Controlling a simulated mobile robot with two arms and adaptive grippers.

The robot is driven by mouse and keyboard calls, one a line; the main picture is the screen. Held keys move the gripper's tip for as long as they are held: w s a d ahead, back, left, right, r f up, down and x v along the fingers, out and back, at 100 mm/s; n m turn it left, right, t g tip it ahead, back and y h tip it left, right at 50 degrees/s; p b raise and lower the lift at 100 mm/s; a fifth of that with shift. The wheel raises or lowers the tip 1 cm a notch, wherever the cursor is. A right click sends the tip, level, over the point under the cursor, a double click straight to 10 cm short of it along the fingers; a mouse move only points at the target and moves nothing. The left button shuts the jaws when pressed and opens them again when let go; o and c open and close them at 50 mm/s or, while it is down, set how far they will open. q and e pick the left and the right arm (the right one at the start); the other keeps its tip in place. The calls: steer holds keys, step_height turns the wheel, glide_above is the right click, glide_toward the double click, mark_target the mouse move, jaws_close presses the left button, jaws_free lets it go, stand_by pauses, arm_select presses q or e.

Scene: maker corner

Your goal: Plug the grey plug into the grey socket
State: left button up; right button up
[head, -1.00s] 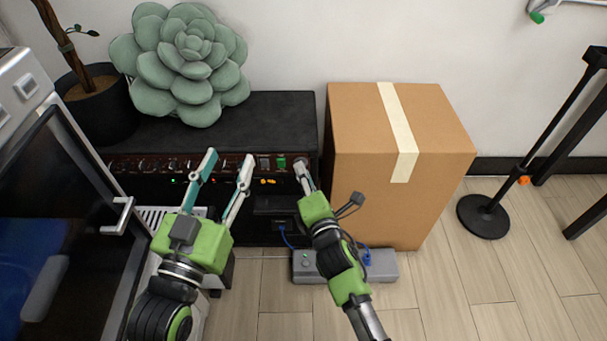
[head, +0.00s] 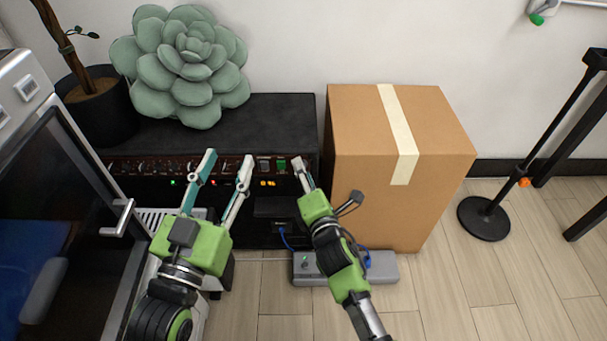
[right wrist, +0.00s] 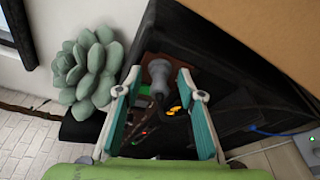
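The grey plug (right wrist: 159,72) shows in the right wrist view against the brown front panel at the end of the black amplifier, with a dark cable hanging from it. It appears to sit at the panel. The grey socket is hidden behind it, so I cannot tell how deep it sits. My right gripper (right wrist: 160,84) is open, with a finger on each side of the plug and visible gaps between. In the head view the right gripper (head: 303,164) is at the panel's right end and hides the plug. My left gripper (head: 226,166) is open and empty in front of the panel.
The black amplifier (head: 270,115) carries a large succulent (head: 190,65). A cardboard box (head: 365,145) stands close on its right. A grey power strip (head: 383,268) with a blue plug lies on the floor below. A machine with a dark door (head: 60,220) stands left.

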steer(key=v, duration=1.2)
steer(key=shift+d, duration=0.1)
